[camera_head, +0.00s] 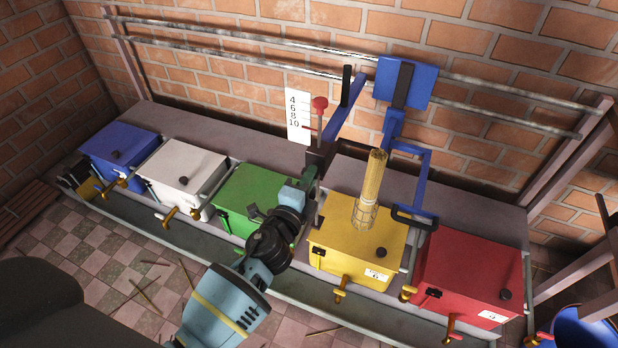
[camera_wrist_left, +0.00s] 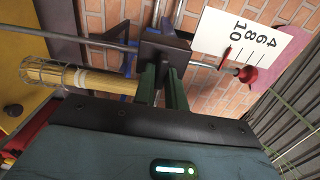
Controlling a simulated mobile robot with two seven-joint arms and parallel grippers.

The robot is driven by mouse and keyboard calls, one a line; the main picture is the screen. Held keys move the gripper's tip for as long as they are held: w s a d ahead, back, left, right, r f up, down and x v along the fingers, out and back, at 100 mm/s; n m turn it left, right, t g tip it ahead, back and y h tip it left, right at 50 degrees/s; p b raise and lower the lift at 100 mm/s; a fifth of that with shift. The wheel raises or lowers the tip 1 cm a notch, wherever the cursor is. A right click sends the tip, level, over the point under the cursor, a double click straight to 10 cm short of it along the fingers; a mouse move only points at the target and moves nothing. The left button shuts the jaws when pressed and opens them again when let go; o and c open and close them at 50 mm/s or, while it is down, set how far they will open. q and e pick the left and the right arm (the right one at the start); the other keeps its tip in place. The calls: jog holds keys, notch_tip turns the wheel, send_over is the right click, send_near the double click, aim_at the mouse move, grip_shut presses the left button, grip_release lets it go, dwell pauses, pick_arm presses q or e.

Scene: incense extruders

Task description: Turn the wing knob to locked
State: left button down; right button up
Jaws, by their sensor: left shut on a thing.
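My left gripper (camera_head: 309,180) reaches up between the green box and the yellow box. In the left wrist view its two fingers (camera_wrist_left: 163,78) are shut on a dark block (camera_wrist_left: 166,48). This block (camera_head: 321,154) stands at the foot of a thin upright rod with a red ball knob (camera_head: 319,103) on top. A white scale plate (camera_head: 298,118) with numbers and a red pointer is beside the rod. I cannot make out a wing shape or a locked mark; the fingers and block hide the gripped spot. My right gripper is out of view.
A yellow incense bundle in a wire cage (camera_head: 370,190) stands over the yellow box (camera_head: 340,240), close right of my gripper. A blue bracket arm (camera_head: 345,108) rises behind the block. Green (camera_head: 238,190) and red (camera_head: 470,260) boxes flank the spot. Sticks litter the floor.

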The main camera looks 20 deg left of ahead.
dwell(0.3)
pick_arm(q)
jog(key=c, duration=1.5)
grip_release()
jog(key=s, duration=0.7)
jog(key=shift+s+a, duration=0.15)
jog(key=shift+s, duration=0.25)
